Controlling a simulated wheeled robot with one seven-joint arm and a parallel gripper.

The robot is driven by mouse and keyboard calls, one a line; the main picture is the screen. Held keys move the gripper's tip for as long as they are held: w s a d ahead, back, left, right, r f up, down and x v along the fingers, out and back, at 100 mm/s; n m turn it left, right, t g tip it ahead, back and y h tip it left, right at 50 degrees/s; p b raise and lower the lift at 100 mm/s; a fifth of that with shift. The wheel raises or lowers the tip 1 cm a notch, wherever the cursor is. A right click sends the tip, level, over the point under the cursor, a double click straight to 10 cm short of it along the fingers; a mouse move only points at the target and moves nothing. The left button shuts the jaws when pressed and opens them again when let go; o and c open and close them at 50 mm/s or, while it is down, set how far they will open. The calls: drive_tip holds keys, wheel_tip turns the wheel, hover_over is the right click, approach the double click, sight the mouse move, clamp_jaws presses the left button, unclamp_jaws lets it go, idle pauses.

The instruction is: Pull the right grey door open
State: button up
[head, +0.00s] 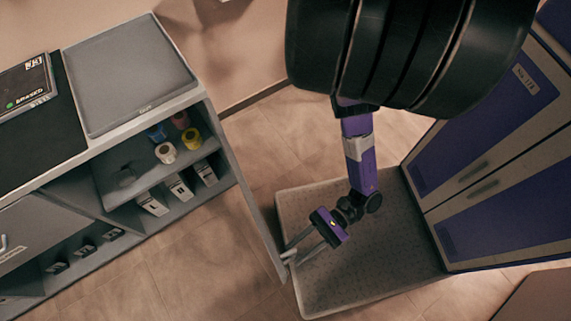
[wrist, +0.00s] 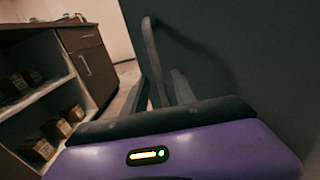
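The right grey door (head: 250,210) stands swung out from the right end of the grey cabinet (head: 120,165), seen nearly edge-on in the head view. In the wrist view the door (wrist: 250,60) is a dark panel filling the right side. Its handle (head: 288,256) is a small light bar near the door's free edge. My gripper (head: 293,255) is at this handle, its two fingers apart with a gap between them. In the wrist view the fingers (wrist: 165,90) point along the door face. Whether they touch the handle is hard to tell.
The opened compartment shows shelves with tape rolls (head: 165,152) and several small boxes (head: 180,188). A grey flat device (head: 125,75) and a dark screen (head: 25,85) lie on top. A purple-panelled cabinet (head: 490,150) stands right.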

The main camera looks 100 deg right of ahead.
drive_tip(key=v, duration=0.6)
drive_tip(key=shift+b, duration=0.35)
